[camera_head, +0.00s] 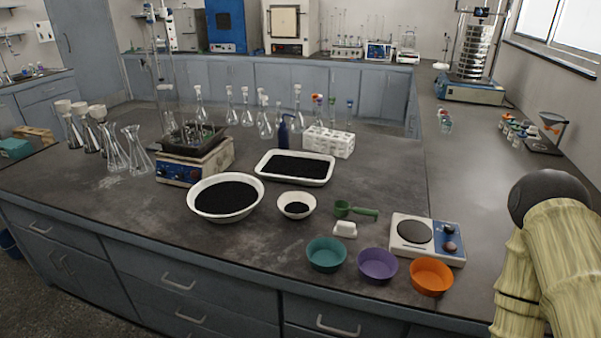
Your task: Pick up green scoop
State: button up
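The green scoop (365,211) lies on the dark bench top, with its cup to the left and its handle pointing right. It sits just behind a small white block-like item (345,230) and to the left of a small hotplate or scale. Nothing covers the scoop. Part of my arm shows at the right edge of the head view, well to the right of the scoop. My gripper is not in view, so I cannot see its fingers.
Teal (326,255), purple (377,266) and orange (431,276) bowls stand along the front edge. A white-and-blue device (428,240) is right of the scoop. A small white bowl (296,205) with black powder is to its left.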

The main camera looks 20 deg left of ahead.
aim_at(355, 212)
jog(key=u, duration=3)
jog(key=k, duration=1.4)
jog(key=z, duration=1.8)
jog(key=i, duration=0.5)
jog(key=z, duration=0.05)
